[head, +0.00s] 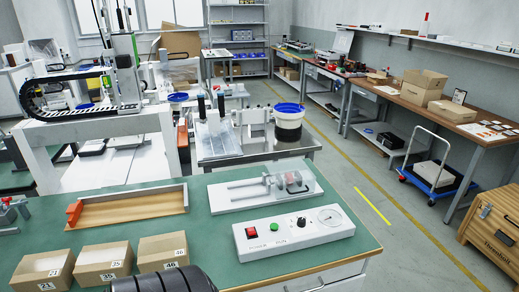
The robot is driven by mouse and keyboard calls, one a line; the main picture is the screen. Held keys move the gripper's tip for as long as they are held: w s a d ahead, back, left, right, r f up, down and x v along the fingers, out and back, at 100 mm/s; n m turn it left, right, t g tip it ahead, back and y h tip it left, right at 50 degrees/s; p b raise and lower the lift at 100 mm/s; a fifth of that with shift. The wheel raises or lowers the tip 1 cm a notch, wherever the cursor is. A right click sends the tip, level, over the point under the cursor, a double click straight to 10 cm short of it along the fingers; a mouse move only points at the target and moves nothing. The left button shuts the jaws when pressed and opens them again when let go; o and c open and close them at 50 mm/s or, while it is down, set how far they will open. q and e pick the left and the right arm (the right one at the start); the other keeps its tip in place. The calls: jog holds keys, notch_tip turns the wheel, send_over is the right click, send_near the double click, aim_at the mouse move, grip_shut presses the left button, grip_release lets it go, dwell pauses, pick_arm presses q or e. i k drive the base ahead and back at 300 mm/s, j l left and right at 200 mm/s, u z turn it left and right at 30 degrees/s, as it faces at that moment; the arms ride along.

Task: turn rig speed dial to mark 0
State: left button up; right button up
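The rig's white control box (292,236) sits on the green bench top near its right front edge. On its top are a red power switch (251,232), a green run button (275,228), a black speed dial (301,222) and a round white gauge (330,217). The dial's pointer and marks are too small to read. Nothing touches or covers the dial. No gripper fingers show in the head view, so I cannot see either gripper relative to the box.
Behind the box is a white rig (265,190) with rods and a clear cover. A wooden tray (130,210) with a red end block lies to the left. Cardboard boxes numbered 21 (45,272), 35 (103,263) and 46 (163,251) stand at the front left. Green surface between is clear.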

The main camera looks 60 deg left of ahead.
aim_at(301, 222)
jog(key=k+l+u, duration=0.1)
jog(key=u, duration=1.45)
jog(key=k+j, duration=0.05)
jog(key=j, duration=0.05)
